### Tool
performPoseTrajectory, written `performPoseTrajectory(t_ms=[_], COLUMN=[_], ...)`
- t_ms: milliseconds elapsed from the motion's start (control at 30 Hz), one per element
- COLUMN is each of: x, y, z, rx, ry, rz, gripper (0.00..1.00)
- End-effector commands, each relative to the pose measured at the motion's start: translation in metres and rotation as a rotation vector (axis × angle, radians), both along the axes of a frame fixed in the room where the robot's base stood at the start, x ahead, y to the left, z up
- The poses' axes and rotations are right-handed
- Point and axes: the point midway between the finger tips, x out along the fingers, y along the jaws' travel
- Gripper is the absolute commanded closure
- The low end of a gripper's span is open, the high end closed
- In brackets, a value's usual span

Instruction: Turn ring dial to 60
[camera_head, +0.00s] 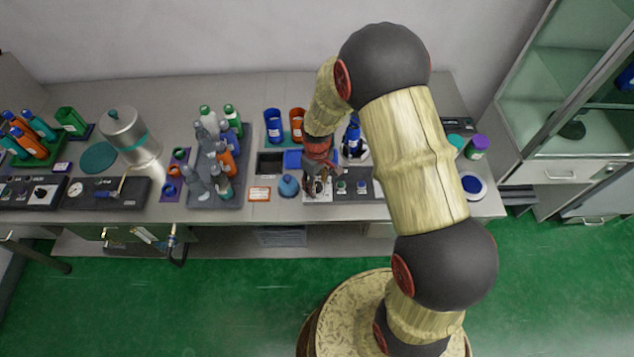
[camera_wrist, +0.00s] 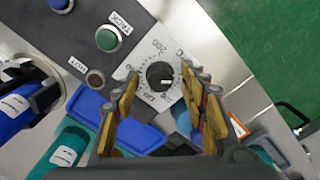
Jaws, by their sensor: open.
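The ring dial (camera_wrist: 157,71) is a round black knob on a white scale plate in the wrist view. "200" and "C" can be read on the plate; other figures are partly hidden or too small. A pale mark shows on the knob's lower right side, but its exact reading cannot be told. My gripper (camera_wrist: 161,84) is open, its yellow-brown fingers on either side of the knob in the picture. Contact with the knob cannot be told. In the head view my gripper (camera_head: 321,180) hangs over the control panel (camera_head: 352,188) and hides most of the dial.
Beside the dial are a green button (camera_wrist: 107,39) marked "TACK" and a dark lamp (camera_wrist: 95,79) marked "HOT". A blue tray (camera_wrist: 90,104) and blue bottles lie close by. In the head view, a grey tray of bottles (camera_head: 233,199) stands to the left.

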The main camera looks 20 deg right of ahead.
Motion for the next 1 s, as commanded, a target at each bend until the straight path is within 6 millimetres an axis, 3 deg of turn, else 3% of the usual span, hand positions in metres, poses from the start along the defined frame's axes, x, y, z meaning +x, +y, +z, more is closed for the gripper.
performPoseTrajectory(t_ms=[233, 700, 1000], x=[0.001, 0.001, 0.0], y=[0.0, 0.0, 0.0], z=[0.01, 0.098, 0.119], rx=[0.0, 0.0, 0.0], ry=[-0.002, -0.002, 0.0], rz=[0.0, 0.0, 0.0], gripper=[0.57, 0.57, 0.57])
